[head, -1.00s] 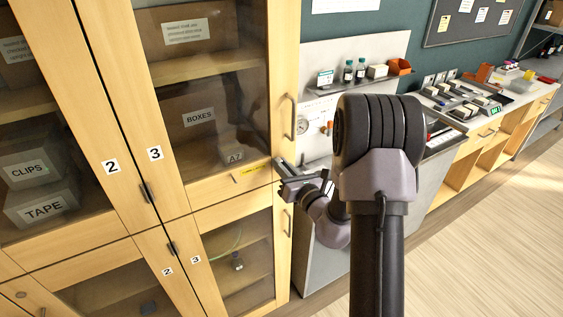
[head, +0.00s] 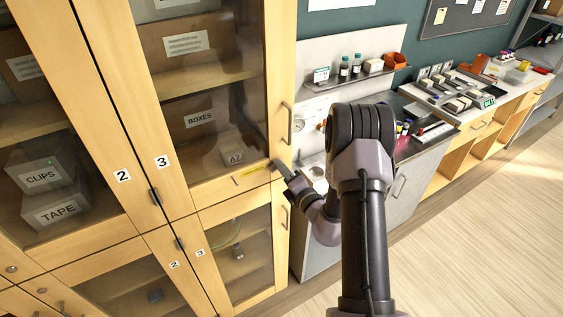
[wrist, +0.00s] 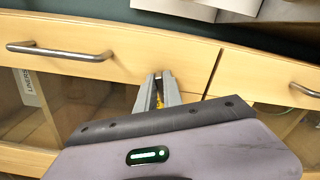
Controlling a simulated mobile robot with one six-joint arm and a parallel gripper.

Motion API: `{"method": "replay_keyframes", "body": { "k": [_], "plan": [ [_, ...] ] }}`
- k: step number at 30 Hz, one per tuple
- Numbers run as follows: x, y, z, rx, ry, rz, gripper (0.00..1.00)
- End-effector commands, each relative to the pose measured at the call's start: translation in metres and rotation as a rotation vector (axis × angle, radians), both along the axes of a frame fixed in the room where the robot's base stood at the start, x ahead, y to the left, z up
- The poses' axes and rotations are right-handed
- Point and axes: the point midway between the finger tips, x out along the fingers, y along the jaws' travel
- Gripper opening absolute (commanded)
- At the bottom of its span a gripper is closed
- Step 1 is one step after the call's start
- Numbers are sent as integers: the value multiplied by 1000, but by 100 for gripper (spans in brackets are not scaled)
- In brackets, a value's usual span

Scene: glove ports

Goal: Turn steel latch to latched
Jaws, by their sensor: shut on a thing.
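The steel latch is at the lower right corner of the upper cabinet door marked 3 (head: 196,197), beside a yellow label (head: 257,170). It is small and mostly hidden by my fingers, so I cannot tell its angle. My gripper (head: 280,167) is at this corner, its fingers reaching to the wooden front and its body tilted. In the wrist view the two grey fingers (wrist: 158,88) are close together against the wood, near a seam between panels. They are shut on the latch, with a bit of yellow showing between them.
Steel bar handles sit above (head: 287,123) and below (head: 285,217) my gripper on the cabinet doors. A grey workbench (head: 320,245) stands close on the right, under a shelf with small bottles (head: 344,66). The floor (head: 470,220) at the right is clear.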

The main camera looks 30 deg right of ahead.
Motion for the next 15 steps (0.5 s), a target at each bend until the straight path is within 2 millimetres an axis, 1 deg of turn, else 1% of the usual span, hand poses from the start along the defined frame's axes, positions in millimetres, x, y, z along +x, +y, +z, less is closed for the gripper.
{"method": "replay_keyframes", "body": {
  "k": [1, 6, 15],
  "plan": [
    [0, 0, 3, 37, 3, 1, 0],
    [0, 0, 0, 170, 7, 1, 0],
    [0, -1, -2, 332, 11, 0, 0]
  ]
}}
